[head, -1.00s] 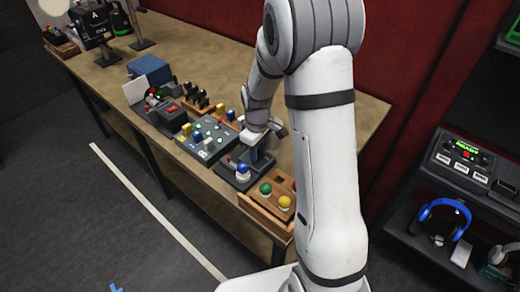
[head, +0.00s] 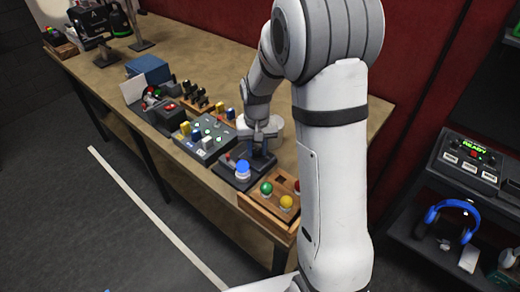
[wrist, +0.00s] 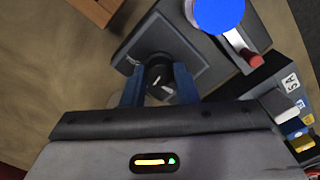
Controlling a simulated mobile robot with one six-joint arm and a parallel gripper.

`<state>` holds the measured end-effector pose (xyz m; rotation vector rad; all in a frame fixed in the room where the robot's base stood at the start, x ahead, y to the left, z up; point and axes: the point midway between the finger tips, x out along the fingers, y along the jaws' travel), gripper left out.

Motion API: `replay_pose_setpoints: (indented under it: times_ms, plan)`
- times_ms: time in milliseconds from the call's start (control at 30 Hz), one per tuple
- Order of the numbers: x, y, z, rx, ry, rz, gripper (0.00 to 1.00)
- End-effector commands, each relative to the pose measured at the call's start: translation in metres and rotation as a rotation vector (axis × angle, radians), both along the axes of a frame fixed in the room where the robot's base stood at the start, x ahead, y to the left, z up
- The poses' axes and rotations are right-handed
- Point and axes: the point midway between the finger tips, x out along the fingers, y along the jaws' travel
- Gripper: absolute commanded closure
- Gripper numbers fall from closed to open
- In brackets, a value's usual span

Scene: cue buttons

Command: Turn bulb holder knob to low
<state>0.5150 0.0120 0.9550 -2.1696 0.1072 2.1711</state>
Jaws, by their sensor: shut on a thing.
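The bulb holder (head: 228,174) is a dark box on the table with a blue bulb (head: 243,169) at its front; the blue bulb also shows at the top of the wrist view (wrist: 218,12). Its black knob (wrist: 160,82) with a pale pointer mark sits on the holder's dark panel (wrist: 192,62) in the wrist view. My gripper (wrist: 160,86) is shut on the knob, with one blue finger on each side. In the head view my gripper (head: 258,150) is over the back part of the holder and hides the knob. I cannot read any setting labels.
A red-ended lever (wrist: 250,58) is beside the bulb. A wooden tray (head: 262,205) with green, yellow and red bulbs stands close at right. A grey panel (head: 205,150) with blue and yellow pieces stands at left. Bare table (head: 215,70) lies behind.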

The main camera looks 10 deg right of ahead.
Motion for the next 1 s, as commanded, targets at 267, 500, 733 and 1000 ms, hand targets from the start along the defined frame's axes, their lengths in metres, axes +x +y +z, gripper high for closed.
replay_pose_setpoints:
  times_ms: [267,500,733,1000]
  plan:
    - [0.0048,0.0002,0.0031,0.001,-0.016,-0.127,0.96]
    - [0.0047,0.0002,0.0035,0.001,-0.016,-0.168,0.96]
    - [0.0047,0.0003,0.0036,0.001,-0.016,-0.172,0.96]
    - [0.0043,0.0005,0.0033,0.000,-0.014,-0.171,0.65]
